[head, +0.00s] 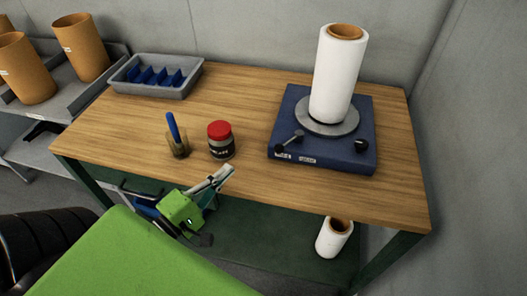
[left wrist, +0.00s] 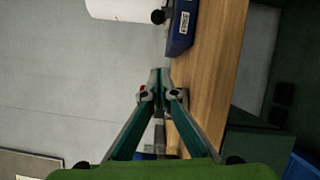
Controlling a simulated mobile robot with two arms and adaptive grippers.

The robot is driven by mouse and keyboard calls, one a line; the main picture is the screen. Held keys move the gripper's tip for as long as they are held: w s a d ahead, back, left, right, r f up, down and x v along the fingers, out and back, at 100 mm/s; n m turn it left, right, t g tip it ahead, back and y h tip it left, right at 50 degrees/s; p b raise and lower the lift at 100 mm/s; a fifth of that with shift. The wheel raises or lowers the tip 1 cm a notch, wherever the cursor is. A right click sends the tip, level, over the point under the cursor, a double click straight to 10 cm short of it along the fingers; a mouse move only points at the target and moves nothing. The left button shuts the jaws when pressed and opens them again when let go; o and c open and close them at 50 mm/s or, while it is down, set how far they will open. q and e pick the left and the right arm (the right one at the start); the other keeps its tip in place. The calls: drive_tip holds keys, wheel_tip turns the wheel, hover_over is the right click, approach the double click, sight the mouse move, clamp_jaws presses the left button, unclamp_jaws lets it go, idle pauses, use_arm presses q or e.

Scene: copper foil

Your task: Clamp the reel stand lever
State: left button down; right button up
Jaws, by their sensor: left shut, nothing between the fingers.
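The reel stand (head: 357,110) is a dark blue base at the back right of the table, with a grey round plate. A white roll (head: 337,80) with a brown core stands upright on the plate. My left gripper (head: 226,172) is shut and empty at the table's front edge, apart from the stand. The left wrist view shows its fingertips (left wrist: 160,78) together, with part of the blue base (left wrist: 181,32) beyond. My right gripper is not in view.
A red-lidded jar (head: 221,140) and a cup with a blue pen (head: 177,138) stand near my left gripper. A grey tray (head: 153,89) with blue pieces is at the back left. Another white roll (head: 334,238) is below the table. Bare wood lies between jar and stand.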

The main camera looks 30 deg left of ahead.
sight(289, 143)
use_arm(q)
drive_tip(key=w, duration=0.3)
drive_tip(key=w+d+p, duration=0.1)
drive_tip(key=w, duration=0.5)
drive_tip(key=shift+w+d+r, duration=0.15)
drive_tip(key=shift+d+r, duration=0.05)
drive_tip(key=shift+r, duration=0.15)
drive_tip(key=d, duration=0.1)
drive_tip(key=d+p, duration=0.1)
drive_tip(key=d, duration=0.1)
drive_tip(key=shift+w+r+p, duration=0.25)
drive_tip(key=shift+w+p, duration=0.1)
drive_tip(key=shift+d, duration=0.55)
